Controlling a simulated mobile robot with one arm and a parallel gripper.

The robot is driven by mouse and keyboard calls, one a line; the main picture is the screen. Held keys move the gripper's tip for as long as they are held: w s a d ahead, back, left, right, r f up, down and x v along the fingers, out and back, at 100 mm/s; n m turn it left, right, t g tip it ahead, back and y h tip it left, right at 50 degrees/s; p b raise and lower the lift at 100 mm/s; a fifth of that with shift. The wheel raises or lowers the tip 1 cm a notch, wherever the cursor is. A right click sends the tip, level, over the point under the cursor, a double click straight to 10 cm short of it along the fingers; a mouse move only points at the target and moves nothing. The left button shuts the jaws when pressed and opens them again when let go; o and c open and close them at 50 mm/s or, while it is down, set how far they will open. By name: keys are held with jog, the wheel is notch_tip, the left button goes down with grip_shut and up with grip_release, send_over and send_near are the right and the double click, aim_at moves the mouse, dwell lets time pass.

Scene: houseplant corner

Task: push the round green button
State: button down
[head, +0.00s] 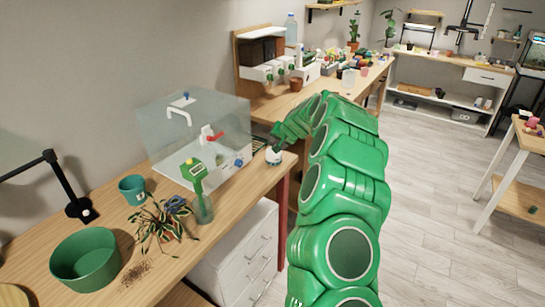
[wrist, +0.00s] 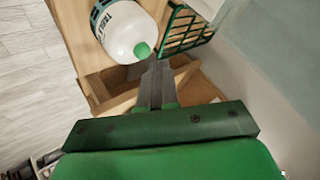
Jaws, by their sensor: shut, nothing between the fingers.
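The round green button (wrist: 142,50) is a small cap on a white domed body (wrist: 126,28) with a teal band and lettering in the wrist view. In the head view the white body (head: 273,158) stands near the right edge of the wooden table, beside the clear box. My gripper (wrist: 156,62) is shut and empty, its grey fingertips right next to the button. I cannot tell whether they touch it. In the head view my gripper (head: 275,147) is just above the white body, and the button's top is hidden there.
A clear box (head: 195,125) with a red-handled part stands left of my gripper. A green rack (wrist: 188,30) is close to the fingers.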

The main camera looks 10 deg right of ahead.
jog(key=shift+r, duration=0.1)
notch_tip(320, 180, up, 6)
dwell(0.9)
